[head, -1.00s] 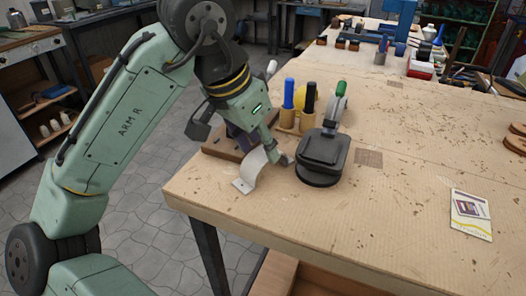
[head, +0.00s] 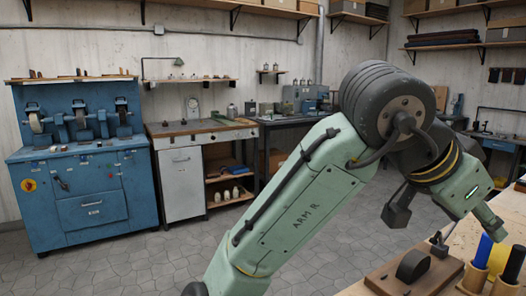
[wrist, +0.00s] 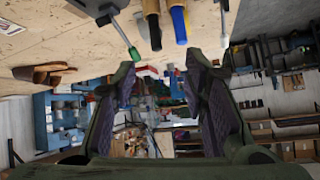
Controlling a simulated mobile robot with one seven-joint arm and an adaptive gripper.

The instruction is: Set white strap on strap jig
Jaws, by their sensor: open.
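My gripper (head: 492,224) is raised above the workbench at the right of the head view, its tips partly cut off by my wrist's angle. In the wrist view its two fingers (wrist: 160,105) stand apart with nothing between them. What looks like the strap jig (head: 413,264), a dark rounded form on a brown wooden board with a small metal clamp behind, sits at the bench corner, below and left of my gripper. I see no white strap on the visible part of the form. The white strap shows in neither current view.
Blue-handled (head: 483,250) and black-handled (head: 514,264) tools stand in a wooden holder right of the jig, close below my gripper. A blue grinding machine (head: 85,160) and a white cabinet (head: 183,183) stand by the far wall. Grey floor lies between.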

